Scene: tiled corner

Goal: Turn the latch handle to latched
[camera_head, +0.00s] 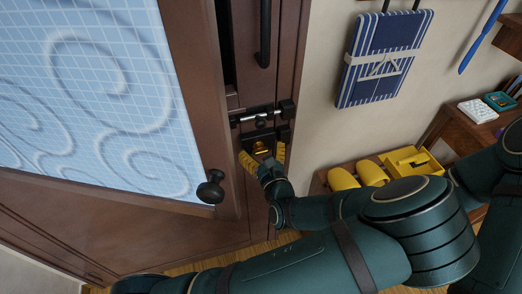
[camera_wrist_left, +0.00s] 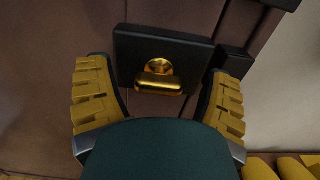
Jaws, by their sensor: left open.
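The latch has a black plate (camera_head: 265,137) on the brown door, with a gold handle (camera_head: 261,147) on it. In the left wrist view the gold handle (camera_wrist_left: 158,84) lies roughly level below its round gold hub, on the black plate (camera_wrist_left: 190,50). My left gripper (camera_head: 262,152) is open, with one yellow finger on each side of the handle. In the wrist view, gaps show between both fingers and the handle, so nothing is gripped. The handle is partly hidden by the gripper in the head view. My right gripper is not in view.
A black slide bolt (camera_head: 255,117) sits just above the latch plate. A dark round knob (camera_head: 211,188) sticks out left of my gripper, on the blue-panelled door (camera_head: 100,90). A vertical black pull (camera_head: 264,35) is higher up. Yellow slippers (camera_head: 343,179) rest on a shelf at right.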

